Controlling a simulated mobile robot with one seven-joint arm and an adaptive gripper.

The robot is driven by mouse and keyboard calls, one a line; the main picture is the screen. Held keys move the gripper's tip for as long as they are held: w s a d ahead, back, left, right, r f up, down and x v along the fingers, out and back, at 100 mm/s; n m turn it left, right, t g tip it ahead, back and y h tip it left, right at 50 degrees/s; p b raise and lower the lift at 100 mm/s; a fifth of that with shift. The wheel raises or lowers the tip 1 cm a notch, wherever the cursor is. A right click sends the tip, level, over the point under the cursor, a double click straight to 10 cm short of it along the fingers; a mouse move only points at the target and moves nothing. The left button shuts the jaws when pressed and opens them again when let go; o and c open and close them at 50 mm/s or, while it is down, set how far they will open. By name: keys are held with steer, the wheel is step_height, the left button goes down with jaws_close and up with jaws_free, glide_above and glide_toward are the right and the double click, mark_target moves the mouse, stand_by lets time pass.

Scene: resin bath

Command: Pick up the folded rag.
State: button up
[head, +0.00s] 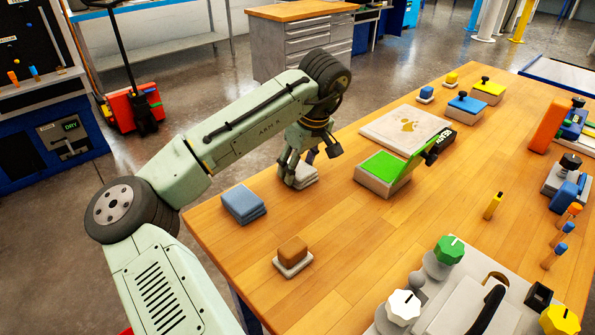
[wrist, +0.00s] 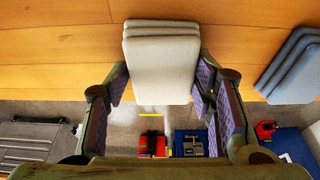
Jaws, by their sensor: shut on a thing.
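The folded rag, pale grey-white and in several layers, is at the table's left edge in the head view (head: 303,178). In the wrist view the rag (wrist: 161,65) fills the space between the fingers. My gripper (head: 299,165) points down over the rag and is shut on its two sides; its fingers also show in the wrist view (wrist: 162,80). The fingers partly hide the rag in the head view. I cannot tell whether its underside touches the table. A similar blue folded cloth (head: 243,203) lies apart from it, nearer the front; it also shows in the wrist view (wrist: 296,66).
The wooden table (head: 345,250) has bare room around the rag. A brown block on a pale pad (head: 293,251) lies in front. A green-topped box (head: 383,170) and a stained pale board (head: 407,128) are to the right. Knobs (head: 449,249) stand at the front right.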

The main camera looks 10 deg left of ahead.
mark_target(299, 167)
steer(key=c, duration=0.4)
steer(key=shift+r, duration=0.1)
step_height(299, 167, up, 10)
steer(key=shift+f+b, duration=0.1)
steer(key=shift+b, duration=0.55)
